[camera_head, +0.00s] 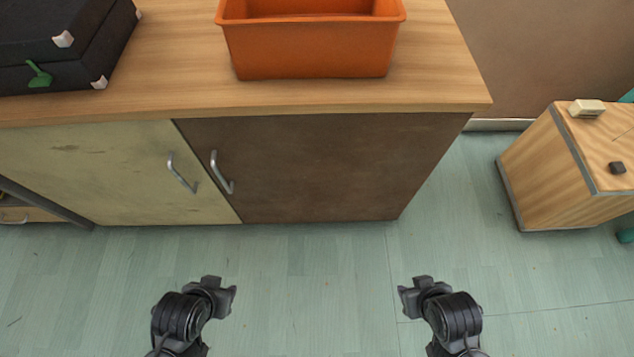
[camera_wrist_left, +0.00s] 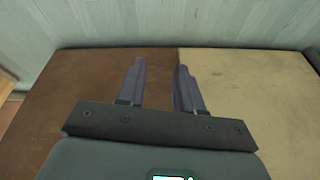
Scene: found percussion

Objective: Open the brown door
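The brown door (camera_head: 330,165) is shut on the right half of the wooden cabinet, with a curved metal handle (camera_head: 221,173) near its left edge. My left gripper (camera_head: 230,298) is in front of the cabinet, apart from the handle. In the left wrist view its two fingers (camera_wrist_left: 160,80) are spread with nothing between them. That view is upside down, with the brown door (camera_wrist_left: 75,95) at left; no handle shows there. My right gripper (camera_head: 406,298) is in front of the cabinet to the right, touching nothing; its finger gap is not clear.
A cream door (camera_head: 95,170) with its own metal handle (camera_head: 181,174) adjoins the brown door. An orange bin (camera_head: 308,50) and a black case (camera_head: 60,45) stand on the cabinet top. A wooden box (camera_head: 560,170) stands at right. The floor before the doors is clear.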

